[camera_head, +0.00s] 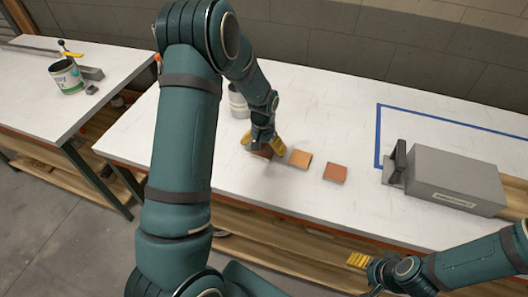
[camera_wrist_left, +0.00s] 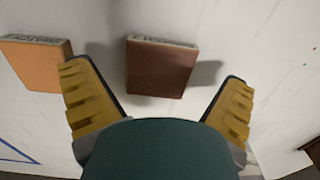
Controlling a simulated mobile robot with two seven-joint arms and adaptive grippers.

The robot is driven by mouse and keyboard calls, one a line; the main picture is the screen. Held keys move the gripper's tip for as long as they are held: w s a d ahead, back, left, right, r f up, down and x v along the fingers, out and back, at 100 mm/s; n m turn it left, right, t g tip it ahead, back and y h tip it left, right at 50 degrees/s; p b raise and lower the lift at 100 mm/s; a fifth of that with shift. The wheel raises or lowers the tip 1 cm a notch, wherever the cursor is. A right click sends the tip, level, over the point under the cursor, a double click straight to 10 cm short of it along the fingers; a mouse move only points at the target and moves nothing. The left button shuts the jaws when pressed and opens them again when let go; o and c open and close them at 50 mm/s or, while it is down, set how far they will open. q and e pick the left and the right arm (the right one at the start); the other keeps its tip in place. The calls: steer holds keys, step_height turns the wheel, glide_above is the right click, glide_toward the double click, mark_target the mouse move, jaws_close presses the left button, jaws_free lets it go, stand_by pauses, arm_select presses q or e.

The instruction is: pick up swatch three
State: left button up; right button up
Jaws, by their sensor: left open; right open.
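A row of three square swatches lies on the white table: a dark brown one (camera_head: 262,153), an orange one (camera_head: 300,159) and a red-orange one (camera_head: 336,173). Their labels are too small to read, so I cannot tell which is swatch three. My left gripper (camera_head: 263,146) is open above the brown swatch and partly hides it. In the left wrist view the brown swatch (camera_wrist_left: 160,68) lies between the open fingers (camera_wrist_left: 157,78), with nothing held. The orange swatch (camera_wrist_left: 36,64) is left of it, beside the left finger. My right gripper (camera_head: 358,261) is open and empty, off the table's front edge.
A pale can (camera_head: 238,102) stands just behind my left gripper. A grey box (camera_head: 456,178) stands at the right, by a blue tape outline (camera_head: 377,135). A paint can (camera_head: 67,77) stands on another table at the left.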

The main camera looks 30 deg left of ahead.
arm_select(q)
steer(key=shift+f, duration=0.7)
steer(key=c, duration=1.1)
steer(key=shift+c, duration=0.2)
